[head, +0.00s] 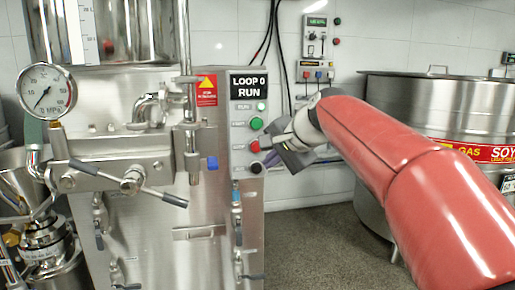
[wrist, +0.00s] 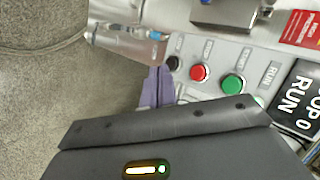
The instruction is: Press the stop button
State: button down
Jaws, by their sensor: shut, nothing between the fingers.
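The red button (head: 255,146), which I take for the stop button, is on the steel control panel (head: 240,190), below the green button (head: 257,124). In the wrist view the red button (wrist: 198,72) is uncovered, between the green button (wrist: 232,84) and a black knob (wrist: 173,63). My gripper (head: 271,159) is shut and empty, close to the panel's right side near the red button's height. In the wrist view its purple-grey fingertips (wrist: 156,86) are left of the red button, nearer the black knob. I cannot tell whether they touch the panel.
A "LOOP 0 RUN" sign (head: 249,86) tops the panel. A pressure gauge (head: 46,91) and valve handles (head: 130,180) stick out at the left. A large steel vat (head: 430,105) stands at the right, behind my arm. Grey floor (head: 310,240) is open below.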

aim_at(256, 146)
jog(key=w+a+p, duration=0.2)
jog(key=w+p, duration=0.3)
jog(key=w, duration=0.3)
jog(key=shift+w+a, duration=0.2)
jog(key=shift+a, duration=0.05)
jog(key=shift+w+r+p, duration=0.1)
jog(key=shift+p, duration=0.25)
dwell(1.6)
jog(key=shift+w+p, duration=0.3)
jog(key=shift+w+a+p, duration=0.2)
jog(key=shift+w+p, duration=0.25)
dwell(0.8)
jog(key=shift+s, duration=0.15)
jog(key=shift+s+d+b, duration=0.25)
jog(key=shift+s+b, duration=0.3)
jog(key=shift+s, duration=0.15)
